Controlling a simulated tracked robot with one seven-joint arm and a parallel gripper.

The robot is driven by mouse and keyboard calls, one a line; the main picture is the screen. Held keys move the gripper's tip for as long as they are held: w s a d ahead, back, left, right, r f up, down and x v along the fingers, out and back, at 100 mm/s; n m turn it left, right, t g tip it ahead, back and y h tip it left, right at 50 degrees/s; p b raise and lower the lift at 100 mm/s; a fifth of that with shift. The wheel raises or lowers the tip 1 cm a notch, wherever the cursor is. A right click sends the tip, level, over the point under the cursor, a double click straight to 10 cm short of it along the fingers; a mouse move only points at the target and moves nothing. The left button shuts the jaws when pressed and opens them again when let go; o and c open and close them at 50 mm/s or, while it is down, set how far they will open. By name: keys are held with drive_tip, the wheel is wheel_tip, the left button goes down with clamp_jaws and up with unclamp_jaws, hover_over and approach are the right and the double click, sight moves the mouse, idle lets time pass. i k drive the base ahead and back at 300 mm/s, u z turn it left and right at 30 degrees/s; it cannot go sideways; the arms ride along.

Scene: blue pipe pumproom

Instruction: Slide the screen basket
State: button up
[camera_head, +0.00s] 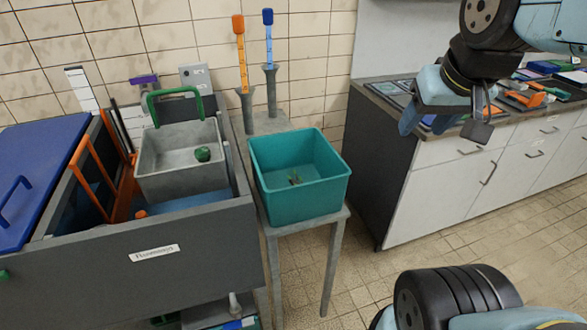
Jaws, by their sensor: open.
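The screen basket (180,165) appears to be the grey, open-topped box with a green handle (175,95) at its back. It sits in the upper part of the dark grey tank (130,262) at the left. A small green lump (203,154) lies inside it. My gripper (445,120) hangs at the upper right, in front of the counter. It is open and looks empty, well to the right of the basket and apart from it.
A teal bin (300,207) with green scraps stands on a grey table right of the tank. Orange (240,45) and blue (269,40) handled tools stand behind it. A blue lid (35,165) and orange frame (92,165) flank the basket's left. Floor right of the table is clear.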

sight(167, 169)
drive_tip(key=u, duration=1.4)
drive_tip(key=k, duration=1.3)
drive_tip(key=u, duration=0.45)
drive_tip(key=i, duration=1.7)
drive_tip(key=z, duration=0.6)
drive_tip(key=i, duration=0.45)
drive_tip(key=z, duration=0.35)
